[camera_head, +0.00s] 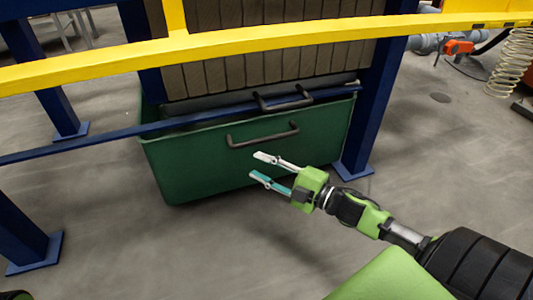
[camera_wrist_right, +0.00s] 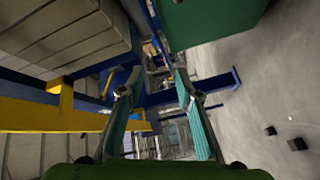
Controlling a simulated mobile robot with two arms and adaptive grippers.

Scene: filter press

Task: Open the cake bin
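The green cake bin (camera_head: 250,160) stands on the floor under the filter press, inside the blue frame. Its dark front handle (camera_head: 262,135) shows clear and untouched in the head view. A second dark handle (camera_head: 285,98) sits just above it, near the bin's top edge. My right gripper (camera_head: 258,167) is open and empty in front of the bin, below the front handle. In the right wrist view its two fingers (camera_wrist_right: 160,95) are spread apart with nothing between them, and part of the green bin (camera_wrist_right: 208,20) shows at the top. My left gripper is not in view.
A yellow rail (camera_head: 230,45) crosses the head view above the bin. Blue posts (camera_head: 375,100) stand beside the bin, and a thin blue bar (camera_head: 80,148) runs at left. The grey floor (camera_head: 220,250) in front is clear.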

